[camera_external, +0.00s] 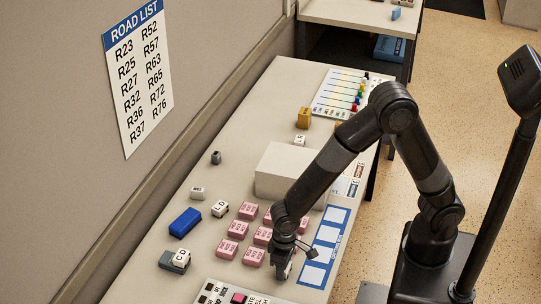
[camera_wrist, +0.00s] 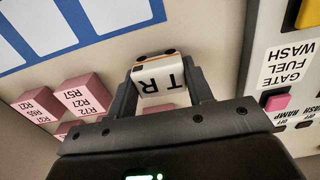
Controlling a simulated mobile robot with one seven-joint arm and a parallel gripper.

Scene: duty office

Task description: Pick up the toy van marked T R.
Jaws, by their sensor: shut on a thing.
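The toy van marked T R (camera_wrist: 158,84) is white with black lettering, a thin orange stripe and dark wheels, and shows between the fingers in the wrist view. My gripper (camera_wrist: 160,92) is shut on it, one finger on each side. In the external view my gripper (camera_external: 284,268) points down at the near part of the table, between the pink blocks and the blue-bordered strip. The van is mostly hidden there by the gripper. I cannot tell whether it touches the table.
Several pink R-marked blocks (camera_external: 237,229) lie left of my gripper. A blue-bordered strip (camera_external: 323,249) lies to the right, and a button panel (camera_external: 230,294) in front.

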